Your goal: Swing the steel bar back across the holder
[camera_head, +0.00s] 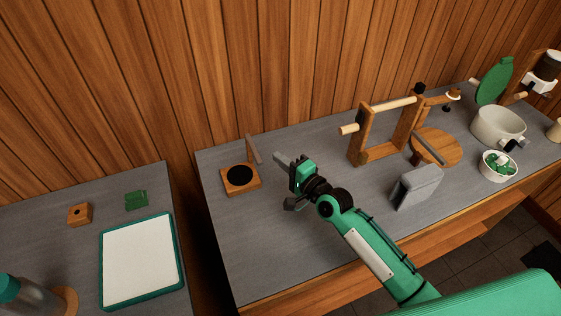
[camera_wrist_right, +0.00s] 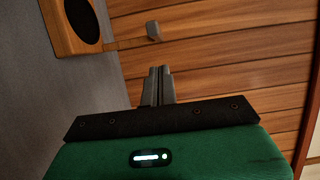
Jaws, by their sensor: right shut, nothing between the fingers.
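A square wooden holder (camera_head: 240,181) with a round black top stands near the left end of the right-hand counter. A slim bar (camera_head: 253,149), which looks like the steel bar, sticks out from its back right, clear of the black top. In the right wrist view the holder (camera_wrist_right: 62,43) is at upper left, and the bar (camera_wrist_right: 125,43) runs rightward from it to a grey end. My right gripper (camera_head: 283,160) is shut and empty, right of the bar and apart from it; its fingers show in the wrist view (camera_wrist_right: 159,72). My left gripper is out of view.
A wooden frame (camera_head: 357,137) with a dowel, a grey block (camera_head: 417,187), a round board (camera_head: 448,149) and bowls (camera_head: 510,127) stand to the right. A gap separates the left counter with its white tray (camera_head: 142,260). The plank wall is close behind.

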